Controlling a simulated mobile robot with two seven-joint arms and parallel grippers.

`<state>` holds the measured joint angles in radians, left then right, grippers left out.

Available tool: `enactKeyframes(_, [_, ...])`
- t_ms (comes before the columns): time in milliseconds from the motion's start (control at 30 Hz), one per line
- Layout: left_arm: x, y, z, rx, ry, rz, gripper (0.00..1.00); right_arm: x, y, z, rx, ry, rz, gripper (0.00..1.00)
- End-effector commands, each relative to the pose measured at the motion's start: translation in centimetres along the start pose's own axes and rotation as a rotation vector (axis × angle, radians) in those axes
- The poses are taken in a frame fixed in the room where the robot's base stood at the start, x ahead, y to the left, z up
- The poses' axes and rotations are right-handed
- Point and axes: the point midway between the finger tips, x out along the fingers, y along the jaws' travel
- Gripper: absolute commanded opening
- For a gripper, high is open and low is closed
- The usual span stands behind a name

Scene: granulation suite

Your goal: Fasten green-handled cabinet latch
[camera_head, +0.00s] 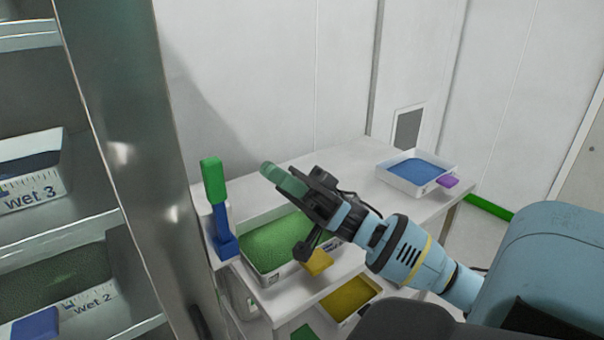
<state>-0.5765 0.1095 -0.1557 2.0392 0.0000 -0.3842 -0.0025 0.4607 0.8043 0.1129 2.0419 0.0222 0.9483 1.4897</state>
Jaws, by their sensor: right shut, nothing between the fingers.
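The green latch handle (212,183) stands upright in the middle left. It sits above a blue latch part (223,236) beside the steel cabinet's front post (130,150). A pale plate shows behind the blue part. I cannot tell whether the latch is fastened. My right gripper (270,172) reaches in from the right, to the right of the green handle. Its greenish fingers are shut and empty, with a visible gap to the handle. My left gripper is not in view.
A white table (350,165) holds a tray of green granules (248,268) below my right gripper and a blue-filled tray (386,181) farther right. A yellow-filled tray (350,298) is lower down. Cabinet shelves at left hold trays marked wet 3 (40,190) and wet 2 (92,303).

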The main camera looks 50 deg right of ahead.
Motion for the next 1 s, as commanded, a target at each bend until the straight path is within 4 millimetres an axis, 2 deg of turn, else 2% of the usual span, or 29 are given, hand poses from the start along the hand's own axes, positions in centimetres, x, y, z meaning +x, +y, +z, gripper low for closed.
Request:
enactKeyframes(67, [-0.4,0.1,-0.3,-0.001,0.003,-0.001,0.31,1.7,-0.1,-0.3,-0.003,0.004,-0.006,0.0])
enactKeyframes(300, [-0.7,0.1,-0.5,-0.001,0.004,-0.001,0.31,3.4,0.0,2.2,0.0,0.002,-0.001,0.0])
enactKeyframes(767, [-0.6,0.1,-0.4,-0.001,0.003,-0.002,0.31,3.9,0.0,2.9,0.0,0.0,0.0,0.0])
enactKeyframes(1000, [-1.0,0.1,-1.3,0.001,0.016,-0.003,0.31,4.2,0.0,2.8,-0.001,-0.029,-0.001,0.0])
